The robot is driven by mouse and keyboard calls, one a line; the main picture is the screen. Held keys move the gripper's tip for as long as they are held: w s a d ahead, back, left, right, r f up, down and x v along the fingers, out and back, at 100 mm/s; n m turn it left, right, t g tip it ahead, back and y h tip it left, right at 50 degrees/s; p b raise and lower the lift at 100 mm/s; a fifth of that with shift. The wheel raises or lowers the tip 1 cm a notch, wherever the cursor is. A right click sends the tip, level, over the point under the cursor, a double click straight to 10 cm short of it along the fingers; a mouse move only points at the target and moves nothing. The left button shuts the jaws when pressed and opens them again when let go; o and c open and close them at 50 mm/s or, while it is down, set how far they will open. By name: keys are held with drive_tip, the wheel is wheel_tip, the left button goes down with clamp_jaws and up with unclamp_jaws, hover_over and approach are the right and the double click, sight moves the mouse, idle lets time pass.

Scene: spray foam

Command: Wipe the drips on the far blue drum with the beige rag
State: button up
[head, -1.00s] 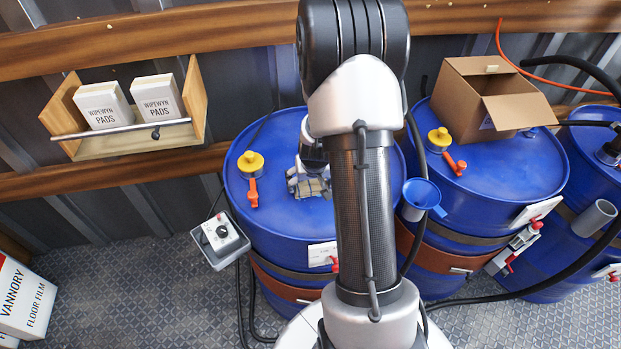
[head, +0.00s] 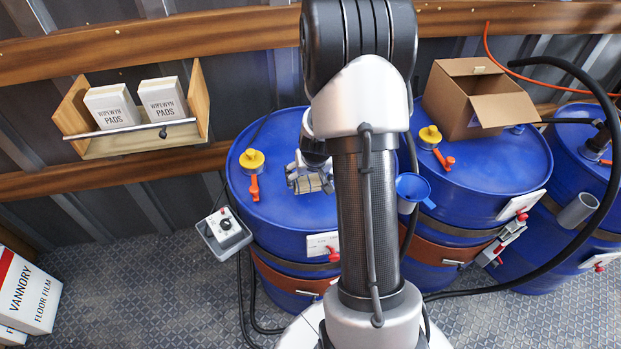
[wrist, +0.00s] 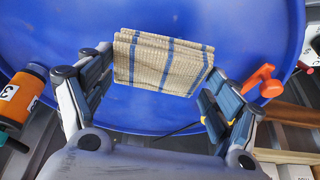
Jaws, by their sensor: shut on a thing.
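The beige rag with blue stripes (wrist: 163,62) is folded and held between the fingers of my gripper (wrist: 158,88) in the wrist view. The blue drum's top (wrist: 215,22) fills the background behind it. In the head view my gripper (head: 308,179) is over the top of the left blue drum (head: 282,212), right of its yellow cap. A bit of the rag (head: 315,185) shows there. I cannot tell whether the rag touches the drum top. A second blue drum (head: 490,180) stands to the right, with another beyond it. I can make out no drips; my arm hides part of the left drum.
A yellow cap (head: 252,160) and orange valve handle (head: 254,188) rise from the left drum. A blue funnel (head: 412,187) sits between drums. An open cardboard box (head: 460,100) stands on the second drum. A wooden shelf with white pad boxes (head: 163,98) hangs at the wall.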

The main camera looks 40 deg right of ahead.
drive_tip(key=shift+r+p, duration=1.15)
drive_tip(key=shift+r, duration=0.65)
